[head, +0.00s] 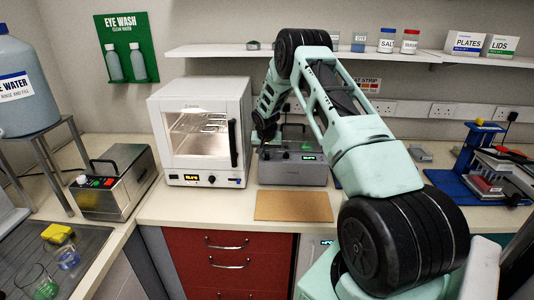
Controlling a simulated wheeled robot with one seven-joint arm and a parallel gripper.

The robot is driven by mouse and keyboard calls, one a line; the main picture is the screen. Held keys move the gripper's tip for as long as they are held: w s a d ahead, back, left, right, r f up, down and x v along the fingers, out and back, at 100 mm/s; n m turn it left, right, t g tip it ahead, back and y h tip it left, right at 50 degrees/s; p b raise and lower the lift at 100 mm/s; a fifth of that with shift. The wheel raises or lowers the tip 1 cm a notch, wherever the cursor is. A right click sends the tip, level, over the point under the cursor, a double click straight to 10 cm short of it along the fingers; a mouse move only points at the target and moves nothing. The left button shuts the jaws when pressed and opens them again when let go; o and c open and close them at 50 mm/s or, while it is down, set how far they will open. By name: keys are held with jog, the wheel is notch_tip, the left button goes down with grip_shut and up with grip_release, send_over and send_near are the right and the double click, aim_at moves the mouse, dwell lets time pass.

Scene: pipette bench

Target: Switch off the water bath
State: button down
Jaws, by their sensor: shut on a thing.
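A low grey unit with a small lit green display on its front, which looks like the water bath (293,173), stands on the bench right of the white oven. Its display is lit. My arm comes down over its back left corner and hides part of its top. My gripper (266,130) is at the arm's far end, low by that corner and close to the oven's right side. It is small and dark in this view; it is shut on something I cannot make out.
The white oven (203,132) stands close on the left. A brown board (293,206) lies in front of the grey unit. A steel box with coloured buttons (117,183) is farther left. A shelf (210,51) and wall sockets (445,110) are behind.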

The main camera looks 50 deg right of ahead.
jog(key=shift+w+d+r+y, duration=0.1)
jog(key=shift+d+y, duration=0.1)
jog(key=shift+y, duration=0.1)
jog(key=shift+w+d+g+y, duration=0.1)
jog(key=shift+w+g+y, duration=0.05)
jog(key=shift+g+y, duration=0.65)
jog(key=shift+g, duration=0.1)
jog(key=c, duration=1.3)
grip_release()
jog(key=r+b, duration=0.2)
jog(key=r, duration=0.3)
jog(key=s+a+r+b, duration=0.1)
jog(key=r+b, duration=0.1)
jog(key=r, duration=0.4)
jog(key=r+b, duration=0.2)
jog(key=r, duration=0.4)
jog(key=shift+s+a+r+b, duration=0.15)
jog(key=shift+s+a+b, duration=0.1)
jog(key=shift+a+b, duration=0.1)
